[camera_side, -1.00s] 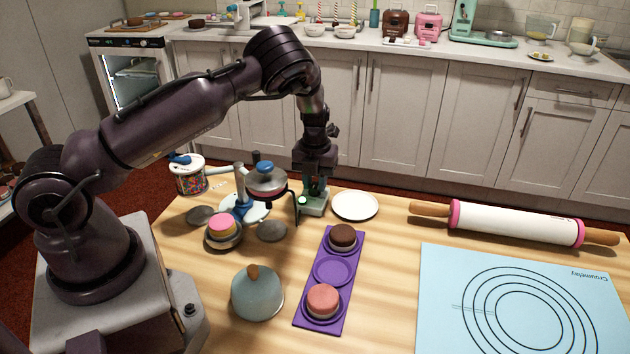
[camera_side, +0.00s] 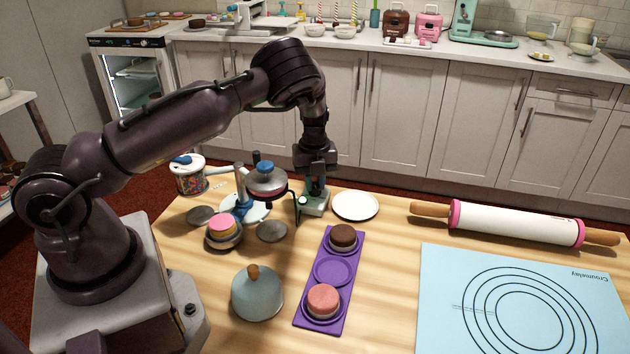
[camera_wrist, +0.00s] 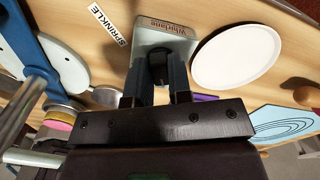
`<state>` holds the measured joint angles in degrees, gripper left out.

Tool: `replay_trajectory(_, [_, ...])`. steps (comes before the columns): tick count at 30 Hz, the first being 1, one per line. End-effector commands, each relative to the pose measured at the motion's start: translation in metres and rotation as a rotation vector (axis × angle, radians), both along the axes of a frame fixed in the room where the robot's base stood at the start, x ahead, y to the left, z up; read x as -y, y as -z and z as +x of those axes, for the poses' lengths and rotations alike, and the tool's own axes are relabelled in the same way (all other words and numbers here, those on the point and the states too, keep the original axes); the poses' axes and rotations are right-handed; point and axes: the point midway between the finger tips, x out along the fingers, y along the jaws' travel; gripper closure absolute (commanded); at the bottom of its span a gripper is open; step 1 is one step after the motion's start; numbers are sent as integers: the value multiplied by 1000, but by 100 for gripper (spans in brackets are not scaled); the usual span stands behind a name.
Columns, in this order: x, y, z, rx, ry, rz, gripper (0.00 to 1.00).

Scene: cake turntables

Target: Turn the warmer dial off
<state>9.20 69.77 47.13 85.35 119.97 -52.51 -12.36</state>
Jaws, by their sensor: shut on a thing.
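The warmer is a small pale green box (camera_side: 316,208) at the back of the wooden table. In the wrist view its top (camera_wrist: 178,30) carries the word "Whirlane". A green spot shows on its front in the side view. My gripper (camera_side: 314,192) points straight down over the box. In the wrist view my gripper (camera_wrist: 158,75) has its two fingers shut on a dark dial (camera_wrist: 158,56) at the box's edge. The fingers hide most of the dial, and I cannot read its setting.
A white plate (camera_side: 355,205) lies just right of the box. A blue-and-white turntable stand (camera_side: 245,208) with a raised pan (camera_side: 267,183) stands close on the left. A purple tray (camera_side: 331,271) with small cakes lies in front. A rolling pin (camera_side: 515,223) lies at right.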

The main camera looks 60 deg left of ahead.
Motion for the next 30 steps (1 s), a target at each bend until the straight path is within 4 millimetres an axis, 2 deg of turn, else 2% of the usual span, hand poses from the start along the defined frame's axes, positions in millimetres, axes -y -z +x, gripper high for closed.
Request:
replay_trajectory(15, [1, 0, -2, -1, -441, -2, 100])
replay_trajectory(22, [1, 0, -2, 0, -559, -2, 100])
replay_trajectory(30, [0, 0, -2, 0, -619, -2, 100])
